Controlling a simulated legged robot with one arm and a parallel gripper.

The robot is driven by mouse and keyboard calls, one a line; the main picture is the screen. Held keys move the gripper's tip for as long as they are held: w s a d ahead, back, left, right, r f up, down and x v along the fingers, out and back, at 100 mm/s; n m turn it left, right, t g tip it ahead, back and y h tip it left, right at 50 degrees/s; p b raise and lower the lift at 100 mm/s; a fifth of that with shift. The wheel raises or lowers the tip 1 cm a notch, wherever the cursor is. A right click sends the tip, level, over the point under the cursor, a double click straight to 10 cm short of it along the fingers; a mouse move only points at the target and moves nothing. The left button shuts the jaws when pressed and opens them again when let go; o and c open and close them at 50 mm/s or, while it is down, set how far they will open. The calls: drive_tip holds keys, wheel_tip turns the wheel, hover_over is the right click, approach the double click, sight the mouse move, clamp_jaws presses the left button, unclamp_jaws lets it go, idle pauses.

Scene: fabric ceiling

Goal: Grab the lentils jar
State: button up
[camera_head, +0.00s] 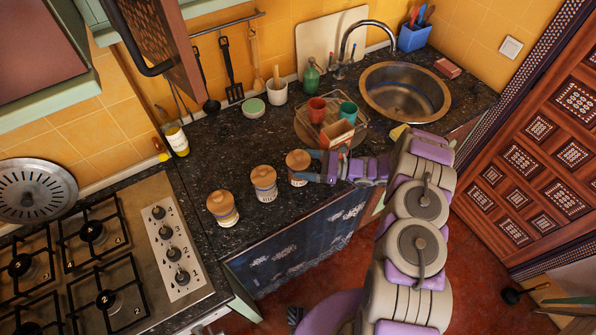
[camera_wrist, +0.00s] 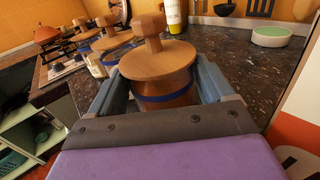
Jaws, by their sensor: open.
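Three jars with wooden knobbed lids stand in a row along the front edge of the counter. The nearest jar to my gripper (camera_head: 298,161) has reddish-brown contents and a blue band, and it fills the middle of the wrist view (camera_wrist: 160,72). No label on it is readable, so I cannot tell by name if it is the lentils jar. The middle jar (camera_head: 264,182) and the left jar (camera_head: 222,206) stand farther along. My gripper (camera_head: 312,167) is open, with one finger on each side of the nearest jar in the wrist view (camera_wrist: 158,85). Contact is unclear.
A dish rack (camera_head: 330,125) with cups stands just behind my gripper. A green-lidded bowl (camera_head: 253,108) and a white utensil pot (camera_head: 277,92) are near the wall. The stove (camera_head: 105,255) is left and the sink (camera_head: 405,92) right. Bare counter (camera_head: 220,150) lies behind the jars.

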drive_tip(key=shift+c, duration=0.5)
drive_tip(key=shift+d, duration=0.1)
clamp_jaws()
